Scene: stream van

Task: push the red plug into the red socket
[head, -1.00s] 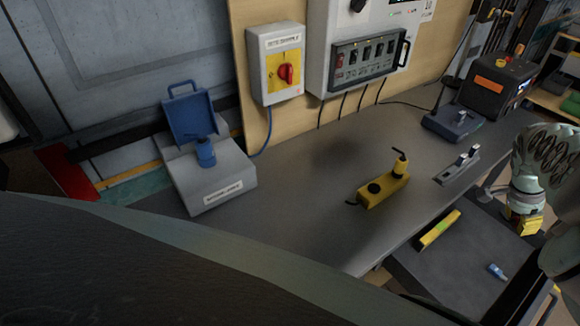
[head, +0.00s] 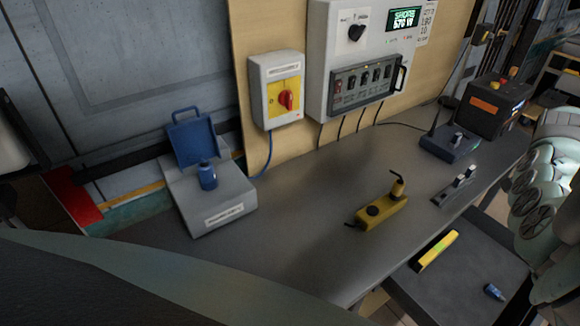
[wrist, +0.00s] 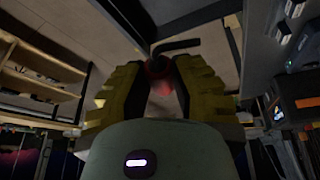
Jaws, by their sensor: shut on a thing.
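My gripper (wrist: 160,80) has two yellow ribbed fingers, and in the wrist view they are shut on the red plug (wrist: 158,77). A black bent lead comes out of the plug's far end and points right. The plug is partly hidden between the fingers. In the head view only my arm shows at the right edge; the gripper and the plug are not visible there. I cannot make out a red socket in either view.
A wall switch (head: 276,90) and control panel are behind. The bench's middle is clear.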

